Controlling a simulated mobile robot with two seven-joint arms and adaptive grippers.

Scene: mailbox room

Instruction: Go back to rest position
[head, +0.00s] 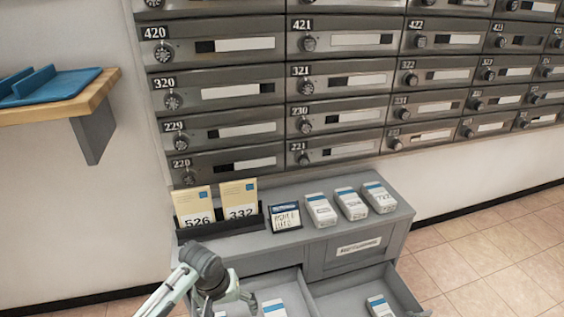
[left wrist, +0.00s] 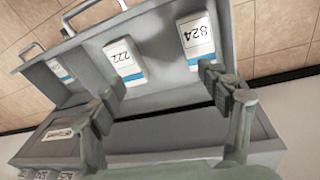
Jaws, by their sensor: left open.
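My left gripper (head: 228,297) comes in from the lower left in the head view, over the open left drawer of the grey cabinet (head: 290,252). In the left wrist view its two fingers (left wrist: 162,88) are spread apart with nothing between them. Beyond the fingers, white boxes marked 824 (left wrist: 198,42) and 222 (left wrist: 124,62) lie in an open drawer (left wrist: 160,62), and another box (left wrist: 60,70) lies farther left. The left fingertip overlaps the lower edge of box 222 in that view; I cannot tell whether they touch. My right gripper is not in view.
Numbered grey mailboxes (head: 230,92) fill the wall behind. On the cabinet top stand a dark holder with yellow envelopes (head: 238,199), a small card and several white boxes (head: 352,204). A wooden shelf (head: 60,106) juts out at left. Tiled floor at right is clear.

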